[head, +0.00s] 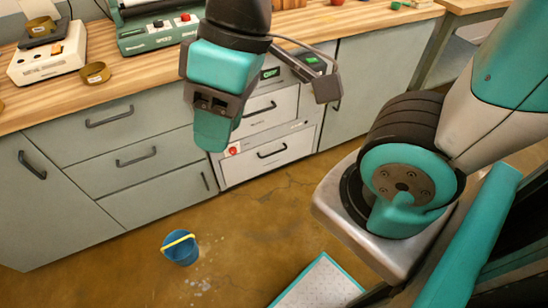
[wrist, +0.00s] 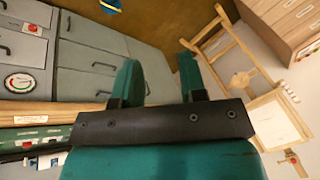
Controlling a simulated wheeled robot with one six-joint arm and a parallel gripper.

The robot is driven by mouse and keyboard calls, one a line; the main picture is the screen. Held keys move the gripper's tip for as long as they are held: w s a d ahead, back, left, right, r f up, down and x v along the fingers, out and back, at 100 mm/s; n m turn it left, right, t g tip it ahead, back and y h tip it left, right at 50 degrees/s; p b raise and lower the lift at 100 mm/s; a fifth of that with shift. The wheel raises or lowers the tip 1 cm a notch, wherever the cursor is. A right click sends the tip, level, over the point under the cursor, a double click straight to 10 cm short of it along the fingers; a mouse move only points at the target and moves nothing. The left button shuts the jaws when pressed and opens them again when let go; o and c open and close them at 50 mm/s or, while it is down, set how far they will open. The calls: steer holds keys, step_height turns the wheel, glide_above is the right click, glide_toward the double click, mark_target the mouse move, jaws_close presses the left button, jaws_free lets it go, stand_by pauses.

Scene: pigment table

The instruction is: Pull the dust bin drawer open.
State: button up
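The likely dust bin drawer is the lower light-grey drawer (head: 290,142) of the pale unit set into the cabinet row, with a dark bar handle (head: 272,150) and a red button (head: 233,150). It looks shut. My gripper (head: 212,135) hangs in the air in front of the cabinets, left of that handle and apart from it. In the wrist view my gripper (wrist: 160,75) has its two teal fingers spread with nothing between them. That view shows pale drawer fronts at the upper left, with a red button (wrist: 33,28) and a round gauge (wrist: 20,83).
A blue bucket (head: 182,252) with a yellow handle stands on the floor in front of the cabinets. A teal-edged pale panel (head: 318,285) is at the bottom. The wooden counter (head: 130,87) carries machines. A wooden frame (wrist: 235,60) stands right in the wrist view. Floor before the drawer looks clear.

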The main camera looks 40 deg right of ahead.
steer(key=w+d+f+n+t+y+b, duration=0.1)
steer(key=w+f+n+b, duration=0.1)
steer(key=w+f+b, duration=0.45)
steer(key=w+f+n+t+y+b, duration=0.2)
steer(key=w+f+b, duration=0.1)
steer(key=f+b, duration=0.6)
steer(key=w+d+f+n+t+y+b, duration=0.1)
steer(key=w+f+n+b, duration=0.1)
steer(key=w+f+b, duration=0.5)
steer(key=n+t+h+b, duration=0.2)
steer(key=t+h+b, duration=0.95)
steer(key=b, duration=1.55)
glide_toward(274, 153)
steer(key=shift+g+h, duration=0.25)
steer(key=shift+h, duration=0.2)
steer(key=shift+b+x, duration=1.9)
steer(key=shift+x, duration=3.3)
